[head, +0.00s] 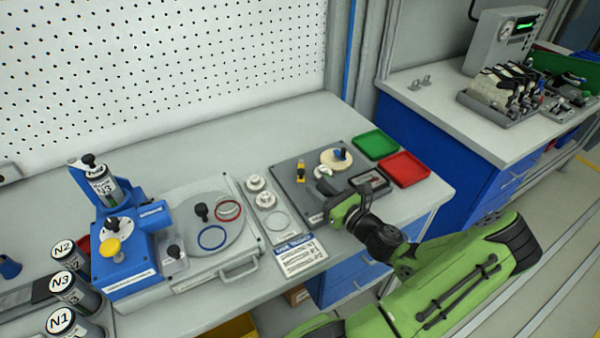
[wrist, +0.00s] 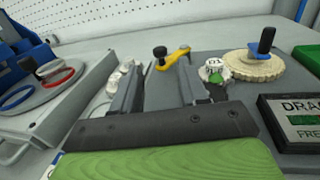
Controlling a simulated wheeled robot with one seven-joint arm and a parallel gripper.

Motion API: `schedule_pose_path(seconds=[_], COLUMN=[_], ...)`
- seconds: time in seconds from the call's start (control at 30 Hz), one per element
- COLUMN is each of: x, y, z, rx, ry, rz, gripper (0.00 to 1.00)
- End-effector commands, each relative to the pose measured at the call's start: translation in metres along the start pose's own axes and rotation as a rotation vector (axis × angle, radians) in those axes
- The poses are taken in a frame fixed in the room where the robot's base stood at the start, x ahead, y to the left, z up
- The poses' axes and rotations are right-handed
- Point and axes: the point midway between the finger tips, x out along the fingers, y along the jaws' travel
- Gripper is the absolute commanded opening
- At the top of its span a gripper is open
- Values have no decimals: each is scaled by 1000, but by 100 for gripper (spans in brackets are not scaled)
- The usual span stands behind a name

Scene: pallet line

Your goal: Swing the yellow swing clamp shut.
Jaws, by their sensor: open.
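The yellow swing clamp (head: 301,172) stands on the dark grey plate (head: 288,188) on the bench. In the wrist view the clamp (wrist: 174,60) is a yellow arm with a black knob at its left end, ahead of my fingers. My gripper (head: 322,184) is over the plate, in front of the clamp and apart from it. In the wrist view my gripper (wrist: 158,92) has its two fingers spread with nothing between them. Whether the clamp bears on anything is too small to tell.
A cream disc (head: 336,159) with a dark blue knob and a small white dial (wrist: 215,71) with green sit right of the clamp. A display box (wrist: 290,120) is at the right. Green (head: 375,144) and red (head: 405,168) trays lie beyond. White knobs (head: 256,183) stand left of the plate.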

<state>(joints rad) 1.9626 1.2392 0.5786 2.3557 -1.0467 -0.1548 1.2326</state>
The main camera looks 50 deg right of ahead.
Motion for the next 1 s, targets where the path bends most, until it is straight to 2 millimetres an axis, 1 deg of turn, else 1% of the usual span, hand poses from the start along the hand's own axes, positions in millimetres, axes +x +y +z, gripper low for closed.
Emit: schedule_pose_path(seconds=[0.03,0.1,0.2,0.3,0.43,0.67,0.7,0.77,0.9,0.97,1.0], x=[14,32,54,71,82,83,83,83,83,83,83], y=[2,2,2,1,1,1,1,1,1,1,1], z=[-1,-1,-1,-1,0,0,0,0,0,0,0], rx=[-3,-3,-3,-2,-1,-1,-1,-1,-1,-1,-1], ry=[-3,-2,-1,0,0,0,1,1,1,1,1], rz=[6,5,5,3,1,1,1,1,1,1,1], gripper=[43,43,43,43,43,43,40,31,10,0,0])
